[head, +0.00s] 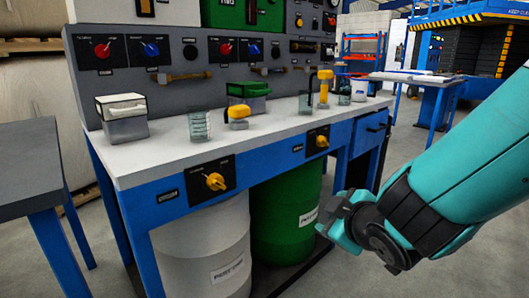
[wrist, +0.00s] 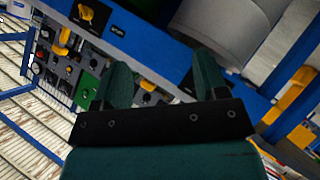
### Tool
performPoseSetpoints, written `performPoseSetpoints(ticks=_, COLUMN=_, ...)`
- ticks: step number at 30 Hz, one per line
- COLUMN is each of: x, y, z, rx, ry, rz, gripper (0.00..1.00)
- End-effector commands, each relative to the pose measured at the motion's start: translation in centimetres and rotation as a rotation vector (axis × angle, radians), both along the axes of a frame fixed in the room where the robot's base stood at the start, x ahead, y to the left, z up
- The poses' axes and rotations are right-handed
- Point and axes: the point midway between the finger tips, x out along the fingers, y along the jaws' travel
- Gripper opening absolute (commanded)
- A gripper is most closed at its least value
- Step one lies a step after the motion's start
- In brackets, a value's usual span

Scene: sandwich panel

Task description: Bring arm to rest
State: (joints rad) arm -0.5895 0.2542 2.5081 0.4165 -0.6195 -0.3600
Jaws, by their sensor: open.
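My teal arm (head: 470,170) comes in from the right in the head view. My gripper (head: 338,228) hangs in front of the workbench, near the green drum, below the bench top's level. In the wrist view my gripper (wrist: 165,82) shows two teal fingers set well apart, with nothing between them. The gripper is open and empty. It appears to touch nothing.
The blue workbench (head: 290,160) carries yellow knobs on its front edge and glass beakers (head: 199,126) on top. A white drum (head: 205,250) and a green drum (head: 287,215) stand underneath. A dark table (head: 30,165) is at left. Open floor lies at lower right.

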Motion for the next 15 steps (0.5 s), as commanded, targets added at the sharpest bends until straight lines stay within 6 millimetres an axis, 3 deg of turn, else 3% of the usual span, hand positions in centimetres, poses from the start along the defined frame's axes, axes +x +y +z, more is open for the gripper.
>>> performPoseSetpoints(ticks=2, x=-2.0, y=-1.2, z=0.1, rx=0.124, ry=0.186, rz=-0.097, gripper=0.67)
performPoseSetpoints(ticks=6, x=-7.4, y=-1.3, z=0.4, rx=0.287, ry=0.524, rz=-0.185, gripper=0.67)
performPoseSetpoints(ticks=15, x=-19.0, y=-0.8, z=4.0, rx=0.353, ry=1.015, rz=-0.174, gripper=0.67)
